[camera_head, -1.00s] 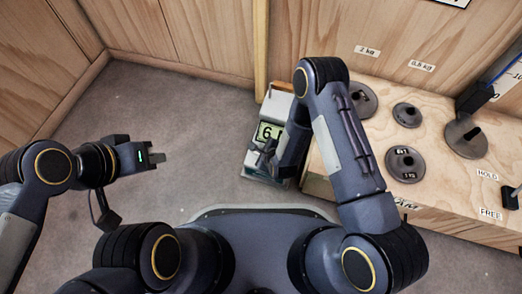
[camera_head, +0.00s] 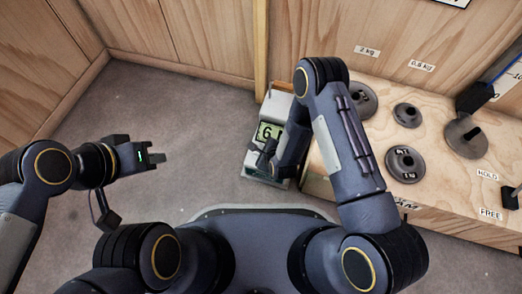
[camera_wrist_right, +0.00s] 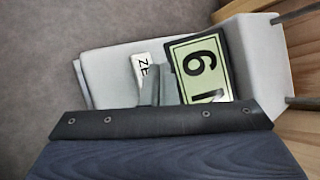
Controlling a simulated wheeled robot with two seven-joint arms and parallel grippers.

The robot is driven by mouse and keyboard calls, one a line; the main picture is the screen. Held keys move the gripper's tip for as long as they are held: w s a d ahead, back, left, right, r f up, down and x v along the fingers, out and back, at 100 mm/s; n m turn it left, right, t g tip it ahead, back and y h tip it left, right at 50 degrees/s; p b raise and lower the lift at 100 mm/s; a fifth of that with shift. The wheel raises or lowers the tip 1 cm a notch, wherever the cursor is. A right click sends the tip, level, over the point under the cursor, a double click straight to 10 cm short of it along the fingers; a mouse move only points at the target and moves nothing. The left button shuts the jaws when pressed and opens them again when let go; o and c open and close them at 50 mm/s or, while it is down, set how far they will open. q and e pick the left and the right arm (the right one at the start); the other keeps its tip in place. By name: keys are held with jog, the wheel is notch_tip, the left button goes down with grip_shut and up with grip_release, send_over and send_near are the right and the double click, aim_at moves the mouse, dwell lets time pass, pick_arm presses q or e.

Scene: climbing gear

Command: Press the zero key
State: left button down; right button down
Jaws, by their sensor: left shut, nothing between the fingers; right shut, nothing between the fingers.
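The scale-like device (camera_head: 283,105) stands on the floor by the wooden bench. It has a lit green display (camera_head: 268,131) with a 6 readable in the head view. In the right wrist view the display (camera_wrist_right: 200,66) shows a 6 and part of another digit. The white zero key (camera_wrist_right: 141,68), lettered "ZE" with the rest hidden, lies beside the display. My right gripper (camera_wrist_right: 160,88) is shut and empty, its tips over the key's near end; I cannot tell whether they touch. It also shows in the head view (camera_head: 264,160). My left gripper (camera_head: 159,157) is shut and empty above the floor.
The wooden bench (camera_head: 440,130) on the right bears several grey discs, one of them a lettered disc (camera_head: 405,164). HOLD and FREE labels (camera_head: 489,213) are at its right. Wooden walls close the back. The grey floor (camera_head: 190,105) at the left is clear.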

jog(key=shift+f, duration=0.1)
jog(key=shift+f, duration=0.35)
jog(key=shift+f, duration=0.35)
dwell(0.8)
jog(key=shift+r, duration=0.1)
jog(key=shift+r+p, duration=0.45)
jog(key=shift+r, duration=0.25)
jog(key=shift+r, duration=0.1)
notch_tip(320, 180, up, 5)
jog(key=p, duration=0.3)
jog(key=shift+f, duration=0.2)
jog(key=shift+r, duration=0.1)
dwell(0.3)
